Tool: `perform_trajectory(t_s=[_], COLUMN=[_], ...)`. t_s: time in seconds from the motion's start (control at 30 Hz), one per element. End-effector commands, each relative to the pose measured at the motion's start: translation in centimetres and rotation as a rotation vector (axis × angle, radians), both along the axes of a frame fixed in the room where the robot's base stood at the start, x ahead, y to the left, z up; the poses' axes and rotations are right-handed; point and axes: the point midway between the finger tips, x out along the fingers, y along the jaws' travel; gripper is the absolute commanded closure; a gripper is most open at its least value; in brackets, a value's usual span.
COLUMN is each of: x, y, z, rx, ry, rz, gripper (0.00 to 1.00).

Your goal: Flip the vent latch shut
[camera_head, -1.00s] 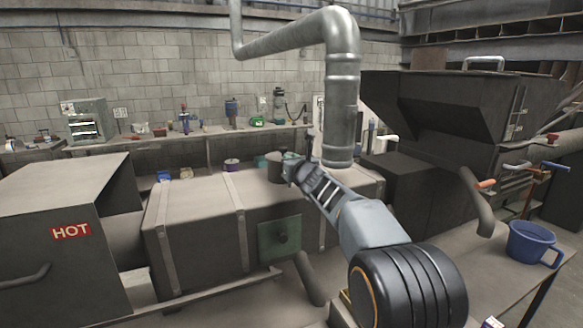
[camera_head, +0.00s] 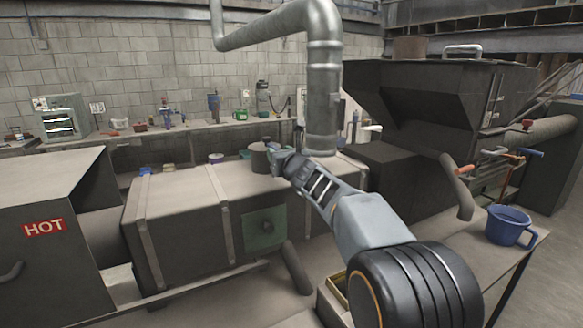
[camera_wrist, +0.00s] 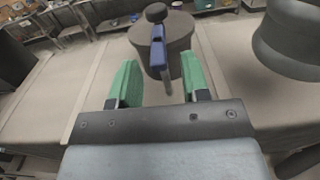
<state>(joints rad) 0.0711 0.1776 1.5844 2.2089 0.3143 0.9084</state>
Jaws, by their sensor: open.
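The vent (camera_wrist: 171,38) is a dark, round, lidded cylinder with a knob, standing on top of the long grey box. Its blue lever (camera_wrist: 158,52), which looks like the latch, stands up against the near side in the wrist view. My gripper (camera_wrist: 160,72) is open, with one green finger on each side of the lever's lower end and nothing held. Whether a finger touches it I cannot tell. In the head view the vent (camera_head: 260,158) is just left of my gripper (camera_head: 280,160), and the lever cannot be made out.
A thick metal pipe (camera_head: 323,95) rises just right of my gripper. A dark hopper (camera_head: 440,100) stands further right. A box marked HOT (camera_head: 50,250) is at the left.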

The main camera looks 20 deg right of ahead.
Motion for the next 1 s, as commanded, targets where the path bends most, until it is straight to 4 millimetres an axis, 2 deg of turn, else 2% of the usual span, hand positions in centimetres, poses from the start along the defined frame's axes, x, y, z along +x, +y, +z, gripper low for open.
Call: perform_trajectory(t_s=[0.03,0.2,0.5,0.7,1.0], x=[-1.2,-4.7,-8.8,-9.8,-9.9], y=[-0.2,-0.9,-1.6,-1.8,-1.8], z=[-0.2,-0.1,0.0,0.0,0.0], rx=[0.0,0.0,-0.001,0.0,0.0], ry=[-0.003,-0.003,-0.001,0.0,0.0], rz=[-0.001,-0.001,0.0,0.0,0.001], gripper=[0.57,0.57,0.57,0.57,0.57])
